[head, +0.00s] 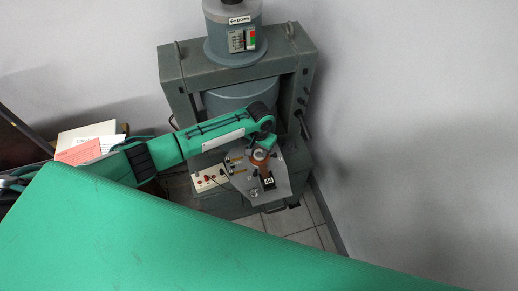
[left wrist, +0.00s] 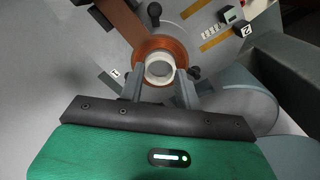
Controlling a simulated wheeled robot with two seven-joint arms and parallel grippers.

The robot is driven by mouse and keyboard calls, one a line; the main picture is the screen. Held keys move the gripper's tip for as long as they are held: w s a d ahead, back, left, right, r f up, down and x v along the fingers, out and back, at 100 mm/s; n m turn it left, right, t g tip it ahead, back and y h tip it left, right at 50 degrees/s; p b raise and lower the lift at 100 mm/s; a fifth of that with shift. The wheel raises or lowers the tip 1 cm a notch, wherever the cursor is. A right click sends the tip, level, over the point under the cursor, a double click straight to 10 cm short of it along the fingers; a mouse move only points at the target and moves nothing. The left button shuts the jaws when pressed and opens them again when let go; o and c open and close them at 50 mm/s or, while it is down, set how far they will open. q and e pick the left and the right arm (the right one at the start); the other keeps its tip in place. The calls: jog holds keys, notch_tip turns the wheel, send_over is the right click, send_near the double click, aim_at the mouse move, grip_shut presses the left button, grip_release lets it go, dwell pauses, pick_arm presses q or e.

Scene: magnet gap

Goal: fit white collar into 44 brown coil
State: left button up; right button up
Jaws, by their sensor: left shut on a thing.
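The white collar (left wrist: 160,81) is a short pale ring held between the fingertips of my left gripper (left wrist: 159,86). In the left wrist view it overlaps the opening of the brown coil (left wrist: 152,44), whose copper-brown ring shows around it. I cannot tell whether the collar is inside the coil or just above it. In the head view the left gripper (head: 262,148) is over the coil (head: 264,169) on a grey plate (head: 241,178), with the collar (head: 259,155) small below it. A black block marked 44 (head: 268,182) sits at the coil's lower end. My right gripper is not in view.
A grey machine frame (head: 170,75) with a thick column (head: 233,40) stands behind the plate. A white panel with red knobs (head: 209,178) is at its left. Tags marked 1 (left wrist: 114,73) and 2 (left wrist: 243,30) flank the coil. Walls are close on the right.

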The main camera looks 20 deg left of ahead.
pick_arm(q)
jog(key=shift+p, duration=0.3)
jog(key=shift+p, duration=0.3)
dwell(0.8)
jog(key=shift+p, duration=0.5)
dwell(0.7)
jog(key=shift+f, duration=0.15)
dwell(0.7)
jog(key=shift+f, duration=0.4)
jog(key=o, duration=1)
jog(key=shift+r, duration=0.15)
notch_tip(320, 180, up, 14)
jog(key=b, duration=0.3)
jog(key=shift+f, duration=0.25)
